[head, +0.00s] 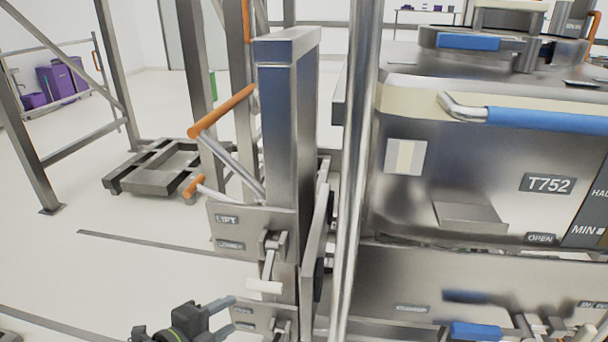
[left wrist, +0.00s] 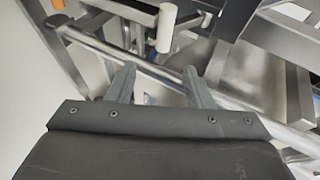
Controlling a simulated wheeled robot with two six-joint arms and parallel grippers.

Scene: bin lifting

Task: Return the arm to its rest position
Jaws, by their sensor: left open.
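My left gripper (head: 224,317) is at the bottom of the head view, with its two dark fingers apart and nothing between them. In the left wrist view its fingers (left wrist: 160,72) are spread, with bare metal parts beyond them. A white-handled lever (head: 264,287) on the steel lift panel (head: 250,219) is above and to the right of the gripper in the head view, apart from it. A pale handle (left wrist: 167,27) shows beyond the fingers in the left wrist view. My right gripper is not in view.
A steel lift column (head: 290,120) with orange-handled levers (head: 222,111) stands ahead. A large steel machine marked T752 (head: 480,180) with blue handles fills the right. A low metal frame (head: 155,165) stands at the left. Open pale floor (head: 120,265) lies left of the column.

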